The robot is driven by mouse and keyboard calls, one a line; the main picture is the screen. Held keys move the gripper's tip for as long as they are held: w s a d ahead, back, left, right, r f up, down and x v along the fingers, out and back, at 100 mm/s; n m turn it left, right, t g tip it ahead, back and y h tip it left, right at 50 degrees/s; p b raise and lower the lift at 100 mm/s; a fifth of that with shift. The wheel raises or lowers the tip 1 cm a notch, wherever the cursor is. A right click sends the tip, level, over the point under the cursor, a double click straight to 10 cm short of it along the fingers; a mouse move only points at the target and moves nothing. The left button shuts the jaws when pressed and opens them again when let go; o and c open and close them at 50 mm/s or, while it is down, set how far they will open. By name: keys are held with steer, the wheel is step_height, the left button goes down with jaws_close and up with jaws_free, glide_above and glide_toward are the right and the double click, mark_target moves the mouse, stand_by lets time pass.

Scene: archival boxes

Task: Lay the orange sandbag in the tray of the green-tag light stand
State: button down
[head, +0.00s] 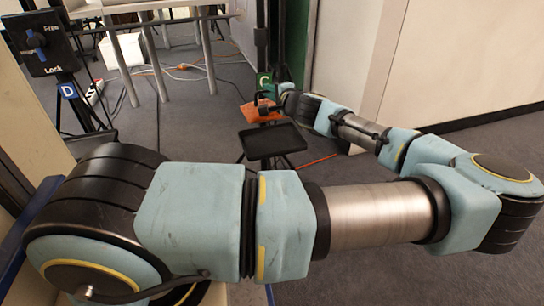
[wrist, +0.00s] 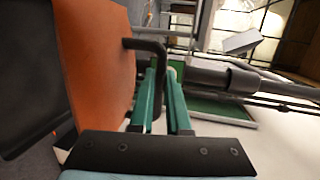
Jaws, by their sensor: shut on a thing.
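The orange sandbag (head: 259,112) hangs from my gripper (head: 279,98) just behind the black tray (head: 272,141) in the head view. In the wrist view, the orange sandbag (wrist: 98,60) fills the left side, and its black handle (wrist: 148,45) runs between the teal fingers of my gripper (wrist: 163,78), which is shut on it. The tray looks empty; a dark flat panel, likely the tray (wrist: 25,75), shows at the left edge. The green tag (head: 264,80) with a C is on the stand's dark pole just behind the bag.
A blue D tag (head: 68,90) marks another stand at left, with a Free/Lock panel (head: 45,42) above it. A dark pole (wrist: 240,80) crosses close to my fingers. A pale wall (head: 345,50) stands at right. Cables (head: 180,70) lie on the carpet.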

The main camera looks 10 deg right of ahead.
steer(key=shift+d+f+b, duration=0.45)
steer(key=shift+f+b, duration=0.25)
steer(key=shift+f, duration=0.05)
steer(key=shift+f+b, duration=1.65)
steer(key=shift+f, duration=3.15)
steer(key=c, duration=0.9)
jaws_free()
steer(key=shift+f, duration=0.15)
